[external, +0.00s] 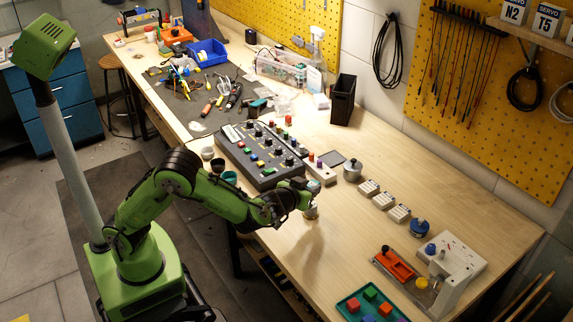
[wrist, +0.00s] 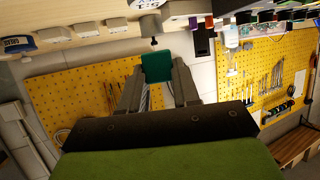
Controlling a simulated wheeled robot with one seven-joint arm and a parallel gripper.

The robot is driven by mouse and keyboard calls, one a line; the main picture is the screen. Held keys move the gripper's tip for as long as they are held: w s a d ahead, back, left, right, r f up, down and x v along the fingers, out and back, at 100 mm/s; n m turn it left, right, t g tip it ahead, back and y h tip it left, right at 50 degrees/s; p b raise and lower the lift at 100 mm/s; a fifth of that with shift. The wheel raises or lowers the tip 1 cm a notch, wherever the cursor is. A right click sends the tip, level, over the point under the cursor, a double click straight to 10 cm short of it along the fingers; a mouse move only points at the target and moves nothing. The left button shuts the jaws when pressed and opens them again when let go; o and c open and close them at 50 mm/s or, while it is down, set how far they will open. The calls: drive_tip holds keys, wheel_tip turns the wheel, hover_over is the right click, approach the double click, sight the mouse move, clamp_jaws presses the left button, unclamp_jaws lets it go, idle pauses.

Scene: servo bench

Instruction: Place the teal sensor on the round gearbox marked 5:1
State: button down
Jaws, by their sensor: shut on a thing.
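The teal sensor (wrist: 157,67) is a small block between the fingers of my gripper (wrist: 158,84), which is shut on it. In the external view my gripper (external: 308,208) is held above the bench, left of the small white boxes, and mostly hides the sensor. A silver round unit (external: 352,170) with a dark knob on top stands beyond it; it also shows at the top of the wrist view (wrist: 147,5). A blue round unit (external: 419,229) stands farther right; its label (wrist: 18,43) is too blurred to read. I cannot tell which is marked 5:1.
Several small white boxes (external: 384,200) stand in a row between the round units. A control panel (external: 262,155) is left of my gripper. A white fixture (external: 452,262) and a green tray (external: 347,304) are at right. The bench front (external: 335,240) is clear.

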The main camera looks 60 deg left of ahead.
drive_tip(key=shift+f+b, duration=0.4)
drive_tip(key=shift+f, duration=1.9)
drive_tip(key=shift+f, duration=0.1)
drive_tip(key=c, duration=0.8)
unclamp_jaws()
drive_tip(key=shift+o, duration=0.2)
